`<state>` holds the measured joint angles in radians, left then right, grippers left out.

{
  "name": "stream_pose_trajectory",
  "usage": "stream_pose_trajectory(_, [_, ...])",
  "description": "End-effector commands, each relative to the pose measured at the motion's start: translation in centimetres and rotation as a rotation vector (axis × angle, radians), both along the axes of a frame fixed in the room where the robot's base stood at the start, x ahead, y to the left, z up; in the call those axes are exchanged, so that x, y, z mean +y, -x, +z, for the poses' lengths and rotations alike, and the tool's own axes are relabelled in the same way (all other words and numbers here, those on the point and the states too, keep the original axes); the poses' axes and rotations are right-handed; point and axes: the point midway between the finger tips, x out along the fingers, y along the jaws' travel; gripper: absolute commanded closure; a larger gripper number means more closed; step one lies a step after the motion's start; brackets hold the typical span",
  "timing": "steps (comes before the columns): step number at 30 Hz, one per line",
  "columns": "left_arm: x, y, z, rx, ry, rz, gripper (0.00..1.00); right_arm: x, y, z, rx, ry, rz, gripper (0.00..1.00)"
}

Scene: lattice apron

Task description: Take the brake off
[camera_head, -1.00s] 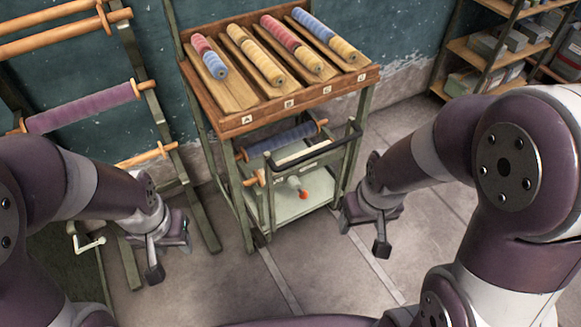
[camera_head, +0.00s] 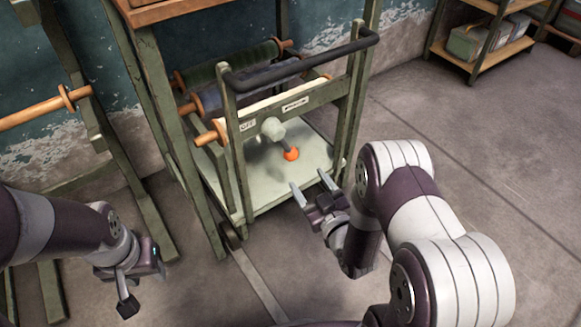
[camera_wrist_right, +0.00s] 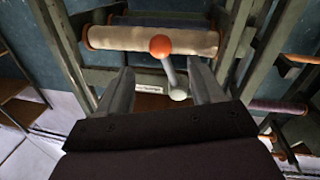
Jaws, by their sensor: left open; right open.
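The brake lever is a short grey rod with an orange ball knob (camera_head: 291,154), on a pale round hub (camera_head: 273,129) at the front of the green cart (camera_head: 238,165). In the head view the rod slants down to the right from the hub. A label (camera_head: 247,125) reading "OFF" is left of the hub, and another label (camera_head: 295,105) sits up and right. My right gripper (camera_head: 311,190) is open and empty, just below and in front of the knob. In the right wrist view the knob (camera_wrist_right: 161,45) shows beyond and between the open fingers. My left gripper (camera_head: 140,290) is open, low at left, away from the cart.
The cart has a black push handle (camera_head: 300,65) above the lever and rolls (camera_head: 245,88) on it. A wooden frame stands at left, shelves (camera_head: 490,45) at upper right. The floor at right is clear.

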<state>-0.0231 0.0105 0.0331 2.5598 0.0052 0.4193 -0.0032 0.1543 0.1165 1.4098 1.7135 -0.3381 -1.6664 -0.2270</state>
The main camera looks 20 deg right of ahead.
Motion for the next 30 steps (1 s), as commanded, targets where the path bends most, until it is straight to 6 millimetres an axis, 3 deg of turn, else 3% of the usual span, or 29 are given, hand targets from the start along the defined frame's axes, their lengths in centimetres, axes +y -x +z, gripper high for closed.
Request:
stream_pose_trajectory(6, [0.0,0.0,-3.0,0.000,0.000,0.000,0.57,1.1,-5.6,-0.4,-0.004,-0.001,0.002,0.33])
stream_pose_trajectory(12, [0.0,0.0,-4.6,0.001,0.000,0.000,0.57,1.8,-9.5,-0.2,0.000,-0.001,0.000,0.33])
stream_pose_trajectory(17, [0.0,0.0,-4.9,0.001,0.000,0.000,0.57,2.0,-10.7,0.1,0.002,-0.001,0.000,0.33])
stream_pose_trajectory(24, [0.0,0.0,-4.8,0.000,0.000,0.000,0.57,2.0,-10.7,0.2,0.003,-0.001,-0.001,0.33])
stream_pose_trajectory(30, [0.0,0.0,-4.8,0.001,0.000,0.000,0.57,2.0,-10.7,0.2,0.003,-0.001,-0.001,0.99])
